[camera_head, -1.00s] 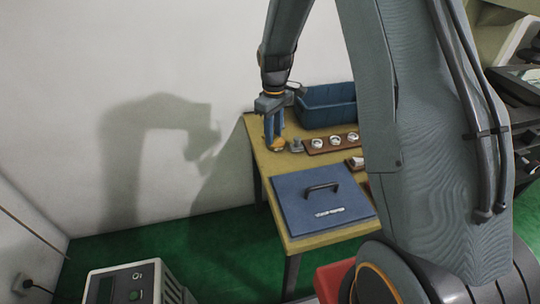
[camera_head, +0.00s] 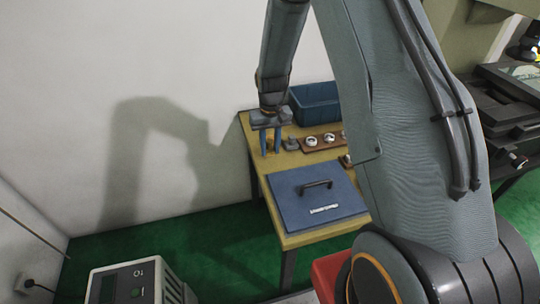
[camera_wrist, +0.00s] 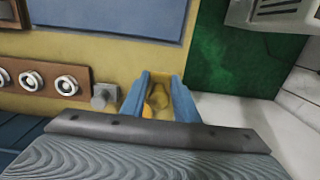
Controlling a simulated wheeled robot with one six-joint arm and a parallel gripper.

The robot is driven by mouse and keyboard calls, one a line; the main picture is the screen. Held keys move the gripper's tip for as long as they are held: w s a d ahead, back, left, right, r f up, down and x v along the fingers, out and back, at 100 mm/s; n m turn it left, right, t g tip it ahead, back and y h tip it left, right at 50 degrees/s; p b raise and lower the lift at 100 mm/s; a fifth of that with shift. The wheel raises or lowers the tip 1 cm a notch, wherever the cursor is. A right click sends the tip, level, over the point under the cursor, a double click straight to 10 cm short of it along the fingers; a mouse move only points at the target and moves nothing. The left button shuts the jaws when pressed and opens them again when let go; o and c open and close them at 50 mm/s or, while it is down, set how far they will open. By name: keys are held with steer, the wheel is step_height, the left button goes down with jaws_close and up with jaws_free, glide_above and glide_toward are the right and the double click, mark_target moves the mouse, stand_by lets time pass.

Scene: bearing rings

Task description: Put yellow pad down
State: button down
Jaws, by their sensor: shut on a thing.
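My gripper (camera_head: 270,150) points down at the back left corner of the wooden table (camera_head: 292,240). In the wrist view, its two blue fingers (camera_wrist: 161,82) stand a little apart, with the yellow pad (camera_wrist: 159,97) between them. The gripper is shut on the pad, low over the tabletop near its edge. The pad is partly hidden by the fingers and blends with the table's colour. I cannot tell whether it touches the table.
A small grey block (camera_wrist: 104,96) stands close beside the fingers. A brown board with white rings (camera_wrist: 48,80) lies past it. A blue bin (camera_head: 316,104) stands at the back; a blue lid with a handle (camera_head: 318,200) lies in front. The wall is close behind.

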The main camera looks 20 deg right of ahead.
mark_target(270, 150)
steer(key=shift+f+p, duration=0.5)
steer(key=shift+f, duration=1.8)
steer(key=shift+f, duration=0.15)
steer(key=c, duration=1.4)
jaws_free()
step_height(270, 150, up, 12)
steer(key=b, duration=0.3)
steer(key=shift+d, duration=0.1)
steer(key=shift+t, duration=0.5)
steer(key=s+r, duration=0.2)
steer(key=s, duration=0.6)
steer(key=s+r, duration=0.3)
steer(key=s, duration=0.4)
steer(key=s+r, duration=0.2)
steer(key=s, duration=0.6)
steer(key=shift+s+r, duration=0.35)
